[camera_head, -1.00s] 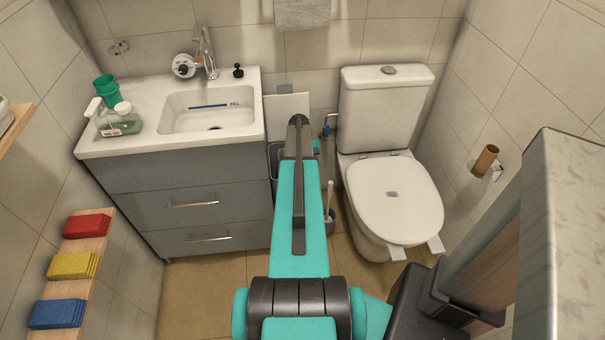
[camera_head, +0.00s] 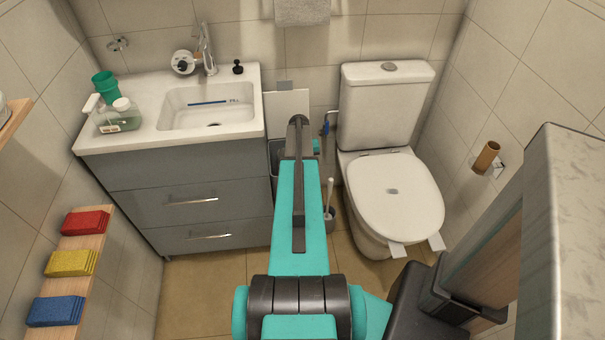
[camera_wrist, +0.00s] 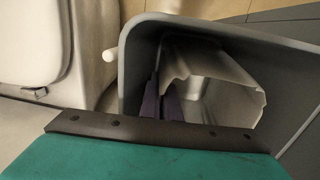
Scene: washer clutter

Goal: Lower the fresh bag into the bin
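The grey bin (camera_wrist: 300,55) fills the right half of the wrist view, tilted in the picture, with its open mouth facing the camera. The pale bag (camera_wrist: 205,68) shows inside the mouth, its ragged edge below the bin's upper rim. In the head view only a sliver of the bin (camera_head: 277,158) shows beside the cabinet, and my arm hides the bag.
The grey cabinet with white sink (camera_head: 165,140) stands left of the bin. The toilet (camera_head: 390,200) stands to the right, and a toilet brush (camera_head: 329,215) is between it and my arm. Tan floor shows in front of the cabinet.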

